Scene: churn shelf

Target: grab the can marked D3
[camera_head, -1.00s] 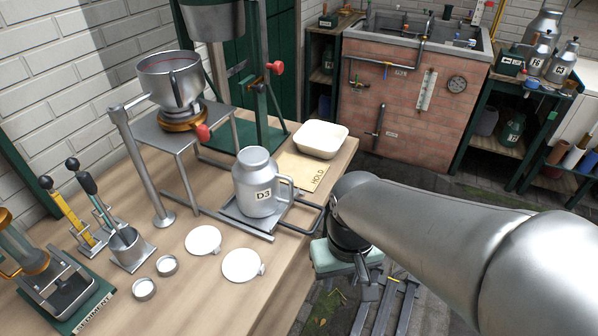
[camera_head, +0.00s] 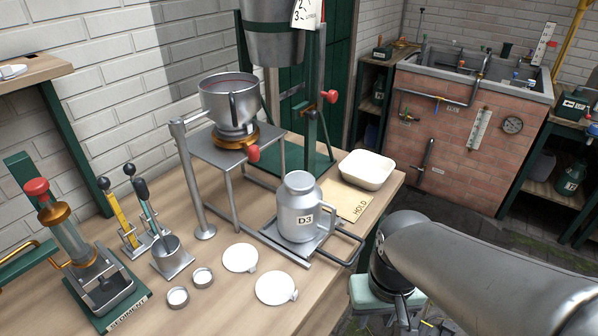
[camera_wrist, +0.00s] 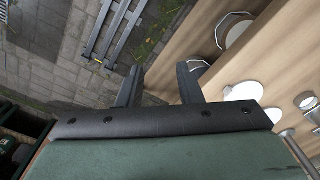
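The can marked D3 (camera_head: 297,222) is a grey metal can with a side handle and a narrower neck. My gripper (camera_head: 402,318) hangs low beyond the bench edge, to the right of and below the can, partly cut off by the frame. In the wrist view my gripper (camera_wrist: 158,80) has its two dark fingers apart with nothing between them. I cannot make out the can for sure in the wrist view.
The bench holds a HOLD card (camera_head: 348,203), a white basin (camera_head: 367,170), two white discs (camera_head: 240,257), small metal cups (camera_head: 178,297), and a stand with a metal funnel pot (camera_head: 229,97) left of the can. Paved floor (camera_wrist: 35,60) lies beyond the bench edge.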

